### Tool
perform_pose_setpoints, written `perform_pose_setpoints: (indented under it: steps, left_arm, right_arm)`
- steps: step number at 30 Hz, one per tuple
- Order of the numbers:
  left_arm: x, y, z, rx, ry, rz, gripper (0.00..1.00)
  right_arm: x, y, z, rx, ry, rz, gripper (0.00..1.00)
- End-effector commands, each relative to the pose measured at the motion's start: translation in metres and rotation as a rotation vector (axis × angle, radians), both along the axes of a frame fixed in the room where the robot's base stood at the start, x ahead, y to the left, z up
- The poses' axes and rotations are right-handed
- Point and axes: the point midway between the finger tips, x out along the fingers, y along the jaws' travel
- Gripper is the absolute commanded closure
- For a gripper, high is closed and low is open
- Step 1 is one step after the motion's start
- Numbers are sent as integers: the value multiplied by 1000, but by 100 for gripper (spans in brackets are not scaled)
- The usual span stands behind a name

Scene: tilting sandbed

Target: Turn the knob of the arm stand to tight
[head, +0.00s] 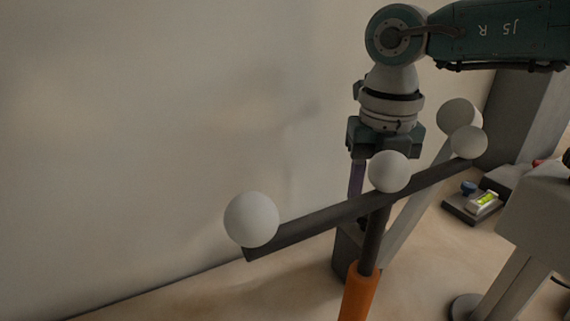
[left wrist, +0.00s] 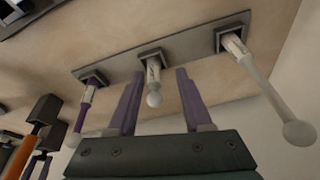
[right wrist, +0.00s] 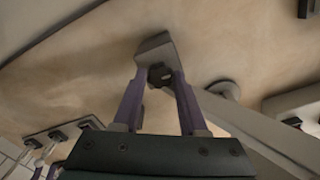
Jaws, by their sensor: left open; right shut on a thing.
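The arm stand shows in the right wrist view as a grey block-like post (right wrist: 156,47) with a small black knob (right wrist: 160,76) on it. My right gripper (right wrist: 160,82) has its two purple fingers on either side of the knob and is shut on it. In the head view the right gripper (head: 362,190) points down behind a dark bar with white balls; its fingertips and the knob are mostly hidden there. The knob's setting cannot be read. My left gripper (left wrist: 160,76) is open and empty, its fingers apart, with a white-tipped lever beyond them.
The dark bar (head: 310,222) on an orange post (head: 359,293) stands in front of the right gripper. A device with a green level vial (head: 483,202) lies at right. A plate with several levers (left wrist: 125,72) shows in the left wrist view. A wall is behind.

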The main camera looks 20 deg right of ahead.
Motion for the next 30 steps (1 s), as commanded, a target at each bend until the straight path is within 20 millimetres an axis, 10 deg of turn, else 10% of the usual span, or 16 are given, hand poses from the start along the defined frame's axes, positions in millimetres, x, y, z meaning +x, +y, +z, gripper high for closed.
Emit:
perform_pose_setpoints:
  steps: [23, 24, 30]
  left_arm:
    - [0, 0, 6, 1, 0, -1, 50]
    - [0, 1, 6, 2, 0, -1, 50]
    - [0, 2, 6, 6, 0, -4, 50]
  right_arm:
    - [1, 1, 2, 4, -2, -102, 100]
    - [1, 1, 2, 4, -2, -102, 55]
    - [1, 1, 1, 2, -1, -101, 32]
